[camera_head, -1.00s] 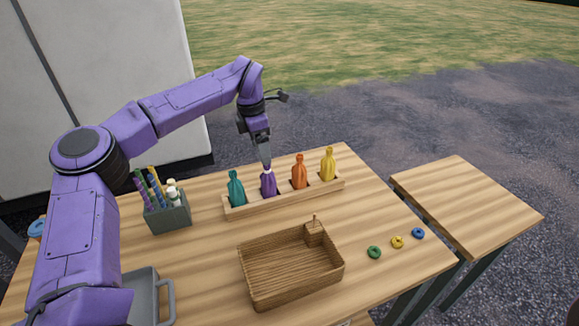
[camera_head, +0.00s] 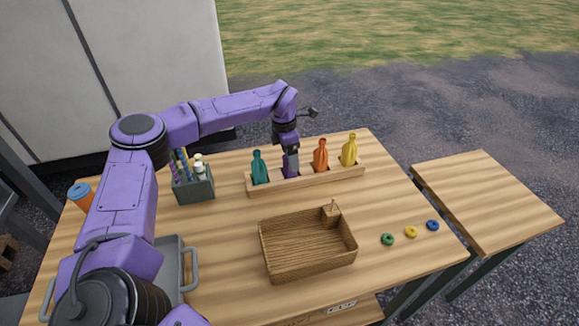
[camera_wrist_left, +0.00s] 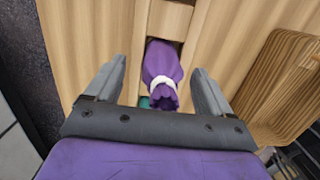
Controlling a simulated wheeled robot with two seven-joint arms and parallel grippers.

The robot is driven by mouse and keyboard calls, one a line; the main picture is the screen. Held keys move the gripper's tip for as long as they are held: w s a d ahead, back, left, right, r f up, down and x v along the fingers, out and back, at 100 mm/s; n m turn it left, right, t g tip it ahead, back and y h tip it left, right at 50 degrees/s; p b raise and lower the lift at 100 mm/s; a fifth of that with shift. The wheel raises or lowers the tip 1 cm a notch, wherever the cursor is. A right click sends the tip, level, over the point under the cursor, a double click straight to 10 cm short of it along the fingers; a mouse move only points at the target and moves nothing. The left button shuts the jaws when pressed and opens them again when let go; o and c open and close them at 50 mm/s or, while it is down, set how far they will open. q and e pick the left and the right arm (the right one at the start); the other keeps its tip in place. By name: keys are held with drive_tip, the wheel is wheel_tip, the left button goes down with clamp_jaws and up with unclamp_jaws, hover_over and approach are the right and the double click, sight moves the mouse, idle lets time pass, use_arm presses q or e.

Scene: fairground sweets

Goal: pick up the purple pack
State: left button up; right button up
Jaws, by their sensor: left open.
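The purple pack (camera_head: 291,172) stands in a slot of the wooden rack (camera_head: 330,180), between a teal pack (camera_head: 259,168) and an orange pack (camera_head: 320,156). A yellow pack (camera_head: 349,150) is at the rack's right end. My left gripper (camera_head: 291,158) is open around the purple pack's upper part, hiding much of it. In the left wrist view the purple pack (camera_wrist_left: 161,68), with its white tie, lies between the two spread fingers of the gripper (camera_wrist_left: 164,90), with gaps at both sides. My right gripper is not in view.
A brown basket (camera_head: 308,247) stands in front of the rack. A grey holder (camera_head: 194,188) with sticks is to the left, near a grey tray (camera_head: 172,262). Green, yellow and blue rings (camera_head: 410,232) lie at the right. A side table (camera_head: 487,199) stands beyond.

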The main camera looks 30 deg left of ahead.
use_arm(q)
drive_tip(key=shift+s+r, duration=0.2)
drive_tip(key=shift+s, duration=0.05)
drive_tip(key=c, duration=0.4)
drive_tip(key=shift+w+d, duration=0.1)
drive_tip(key=shift+d, duration=0.1)
clamp_jaws()
